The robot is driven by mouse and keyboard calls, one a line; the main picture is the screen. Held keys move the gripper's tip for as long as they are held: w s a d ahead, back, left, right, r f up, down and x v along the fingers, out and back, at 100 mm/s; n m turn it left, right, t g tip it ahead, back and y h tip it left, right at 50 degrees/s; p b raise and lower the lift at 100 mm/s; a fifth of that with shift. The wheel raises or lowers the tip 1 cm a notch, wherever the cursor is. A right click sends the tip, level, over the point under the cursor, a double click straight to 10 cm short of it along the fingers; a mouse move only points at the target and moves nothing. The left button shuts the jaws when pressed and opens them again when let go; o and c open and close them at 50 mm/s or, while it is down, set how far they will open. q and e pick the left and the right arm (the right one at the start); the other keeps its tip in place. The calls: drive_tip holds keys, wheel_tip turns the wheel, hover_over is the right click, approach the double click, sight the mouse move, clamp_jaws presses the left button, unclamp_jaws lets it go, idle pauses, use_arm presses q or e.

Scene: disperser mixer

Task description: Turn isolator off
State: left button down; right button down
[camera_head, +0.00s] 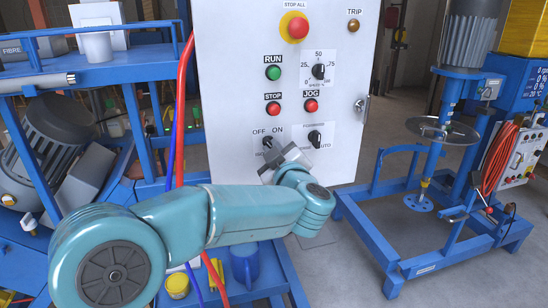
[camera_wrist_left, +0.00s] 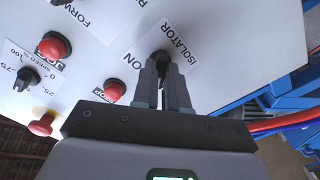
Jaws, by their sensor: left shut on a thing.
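The isolator switch is a small black knob (camera_head: 267,142) low on the left of the white control panel, under the words OFF and ON. In the left wrist view the black knob (camera_wrist_left: 161,55) sits between my fingertips, beside the ON and ISOLATOR lettering. My left gripper (camera_head: 273,154) is at the panel, shut on the knob (camera_wrist_left: 160,66). My fingers partly cover the knob, and I cannot tell which way its pointer is set. The OFF word is not visible in the wrist view. My right gripper is in neither view.
Above the isolator are the red STOP button (camera_head: 273,108), green RUN button (camera_head: 273,72), red JOG button (camera_head: 311,105) and emergency stop (camera_head: 298,27). Another black selector (camera_head: 314,137) is close on the right. Red and blue cables (camera_head: 180,100) hang along the panel's left edge.

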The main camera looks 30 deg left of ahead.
use_arm(q)
drive_tip(key=shift+f, duration=0.1)
idle(0.3)
drive_tip(key=c, duration=1.2)
unclamp_jaws()
drive_tip(key=shift+o, duration=0.2)
drive_tip(key=b+v, duration=0.2)
drive_tip(key=v, duration=1.4)
drive_tip(key=shift+s, duration=0.15)
drive_tip(key=shift+d, duration=0.15)
